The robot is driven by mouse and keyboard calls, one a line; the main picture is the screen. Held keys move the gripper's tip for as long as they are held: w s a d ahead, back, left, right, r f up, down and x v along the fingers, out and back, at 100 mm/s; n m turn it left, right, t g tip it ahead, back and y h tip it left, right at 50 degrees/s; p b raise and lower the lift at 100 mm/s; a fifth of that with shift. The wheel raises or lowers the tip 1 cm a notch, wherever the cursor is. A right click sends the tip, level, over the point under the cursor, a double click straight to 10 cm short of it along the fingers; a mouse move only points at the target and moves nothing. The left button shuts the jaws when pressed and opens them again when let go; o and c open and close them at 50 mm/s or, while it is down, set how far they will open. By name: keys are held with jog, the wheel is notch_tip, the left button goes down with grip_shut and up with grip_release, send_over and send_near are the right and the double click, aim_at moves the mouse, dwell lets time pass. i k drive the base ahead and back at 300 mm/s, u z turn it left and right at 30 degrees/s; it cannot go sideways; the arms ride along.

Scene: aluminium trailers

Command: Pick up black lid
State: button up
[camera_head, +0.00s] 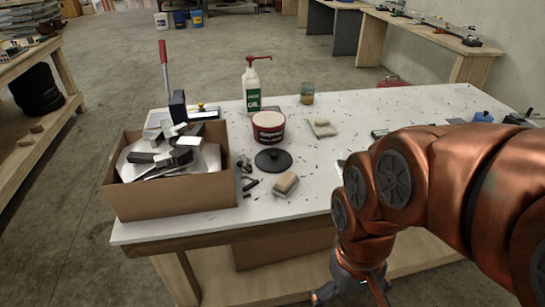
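The black lid (273,160) is a round, flat disc with a small knob on top. It lies on the white table (310,200), just in front of the red and white tub (268,127). My gripper (350,293) hangs low at the bottom of the view, beyond the table's front edge and below the table top. It is well apart from the lid, to its lower right. Its fingers are partly cut off by the picture's bottom edge. One finger points left and another points down, spread apart, with nothing seen between them.
A cardboard box (170,200) of metal scraps stands left of the lid. Small dark parts (246,172) and a sponge-like block (286,183) lie close to the lid. An oil bottle (251,88) and a glass jar (307,93) stand behind. Bare table lies right of the lid.

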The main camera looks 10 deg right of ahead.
aim_at(271, 160)
jog(key=z, duration=0.05)
jog(key=k, duration=0.5)
jog(key=u, duration=1.4)
jog(key=i, duration=0.8)
jog(key=z, duration=0.8)
jog(key=i, duration=0.45)
jog(key=u, duration=0.1)
